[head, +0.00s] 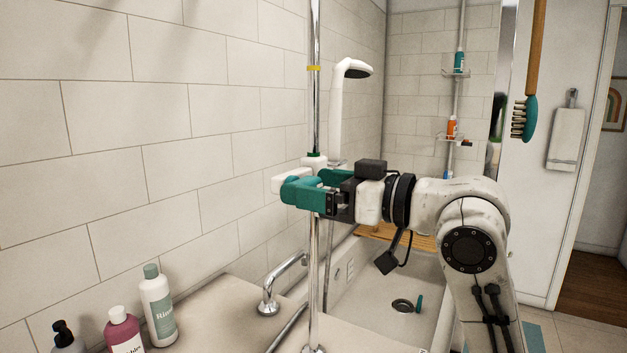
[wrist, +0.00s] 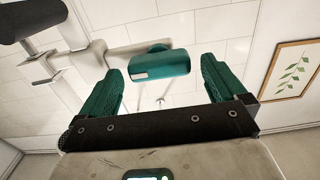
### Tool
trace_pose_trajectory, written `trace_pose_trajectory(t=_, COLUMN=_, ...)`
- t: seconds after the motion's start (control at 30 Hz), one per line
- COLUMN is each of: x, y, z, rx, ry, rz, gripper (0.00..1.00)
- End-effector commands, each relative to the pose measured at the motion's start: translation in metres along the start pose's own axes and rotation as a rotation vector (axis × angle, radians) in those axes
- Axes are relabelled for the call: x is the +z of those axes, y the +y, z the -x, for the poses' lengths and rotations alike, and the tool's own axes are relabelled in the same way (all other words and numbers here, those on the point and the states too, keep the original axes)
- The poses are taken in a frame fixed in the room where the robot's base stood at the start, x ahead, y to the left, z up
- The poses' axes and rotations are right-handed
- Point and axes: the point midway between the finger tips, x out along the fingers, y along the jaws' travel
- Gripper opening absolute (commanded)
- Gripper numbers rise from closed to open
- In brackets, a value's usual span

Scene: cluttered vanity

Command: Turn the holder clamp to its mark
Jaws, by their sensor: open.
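A white and teal holder clamp (head: 314,160) sits around the upright chrome rail (head: 314,258) in the head view. In the wrist view its teal body (wrist: 168,66) with a pale stripe lies between my fingertips, with visible gaps on both sides. My gripper (head: 306,188) has teal fingers and is open at the clamp's height; the fingers partly hide the clamp in the head view. A yellow band (head: 314,68) marks the rail higher up. The white hand shower (head: 338,110) stands upright behind the rail.
A basin (head: 385,290) with a drain lies below my arm, crossed by a wooden board (head: 415,240). A chrome tap (head: 278,282) stands beside the rail's foot. Several bottles (head: 158,306) stand at the lower left. A brush (head: 528,100) hangs at the upper right.

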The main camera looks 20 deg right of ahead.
Motion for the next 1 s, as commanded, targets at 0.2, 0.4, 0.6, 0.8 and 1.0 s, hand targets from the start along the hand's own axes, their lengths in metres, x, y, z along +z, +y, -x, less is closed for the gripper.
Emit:
trace_pose_trajectory(t=0.2, x=0.0, y=0.0, z=-0.009, rx=0.001, ry=0.0, rz=0.001, gripper=0.98)
trace_pose_trajectory(t=0.4, x=0.0003, y=0.0, z=-0.0091, rx=0.001, ry=0.0, rz=0.001, gripper=0.98)
trace_pose_trajectory(t=0.6, x=0.0003, y=0.0, z=-0.0089, rx=0.001, ry=0.0, rz=0.0, gripper=0.8)
trace_pose_trajectory(t=0.8, x=0.0003, y=0.0, z=-0.0088, rx=0.001, ry=0.0, rz=0.0, gripper=0.61)
trace_pose_trajectory(t=1.0, x=0.0004, y=0.0001, z=-0.0088, rx=0.001, ry=0.0, rz=0.0, gripper=0.47)
